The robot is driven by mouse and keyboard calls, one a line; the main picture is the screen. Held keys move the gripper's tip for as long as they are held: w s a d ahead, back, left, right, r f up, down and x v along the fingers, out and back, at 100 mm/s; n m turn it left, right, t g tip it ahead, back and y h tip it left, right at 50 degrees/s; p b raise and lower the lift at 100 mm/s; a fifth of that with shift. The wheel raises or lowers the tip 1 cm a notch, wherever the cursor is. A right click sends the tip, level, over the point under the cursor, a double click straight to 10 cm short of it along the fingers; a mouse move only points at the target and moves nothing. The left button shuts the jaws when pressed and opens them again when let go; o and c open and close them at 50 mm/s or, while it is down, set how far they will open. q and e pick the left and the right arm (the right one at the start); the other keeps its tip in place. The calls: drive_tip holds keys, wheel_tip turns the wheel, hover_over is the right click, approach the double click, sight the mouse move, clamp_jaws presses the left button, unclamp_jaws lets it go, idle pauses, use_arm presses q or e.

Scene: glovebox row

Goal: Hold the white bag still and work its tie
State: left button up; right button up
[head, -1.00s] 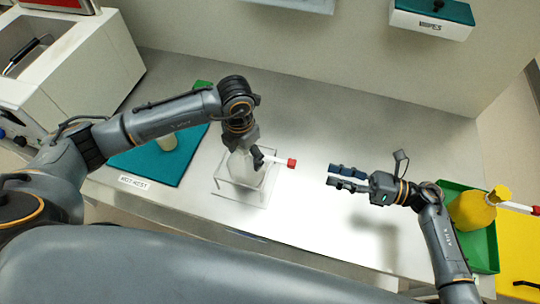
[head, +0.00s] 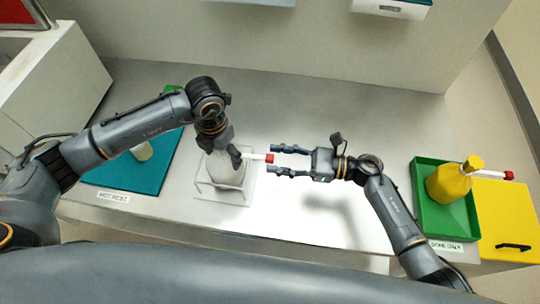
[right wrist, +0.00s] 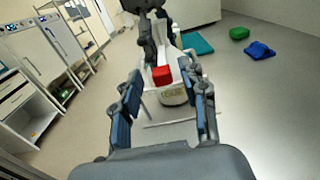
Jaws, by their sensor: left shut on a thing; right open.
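The white bag (head: 223,172) stands in a clear open holder (head: 232,198) on the bench. Its tie (head: 258,156) is a white strip with a red end, sticking out to the right from the neck. My left gripper (head: 229,152) is shut on the white bag at its neck and hides part of it. My right gripper (head: 273,159) is open, its fingertips level with the tie's red end. In the right wrist view the red end (right wrist: 162,75) shows between the open fingers, with the bag (right wrist: 174,96) behind. I cannot tell whether a finger touches the tie.
A green tray (head: 425,205) at the right holds a yellow bag (head: 448,184) with its own red-ended tie. A yellow bin (head: 510,215) stands beside it. At the left a teal mat (head: 135,178) bears a pale cylinder (head: 142,151). The bench between holder and tray is mostly clear.

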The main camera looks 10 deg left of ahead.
sight(261, 157)
drive_tip(key=shift+a+f, duration=0.1)
drive_tip(key=shift+a, duration=1.1)
clamp_jaws()
drive_tip(key=shift+a, duration=0.1)
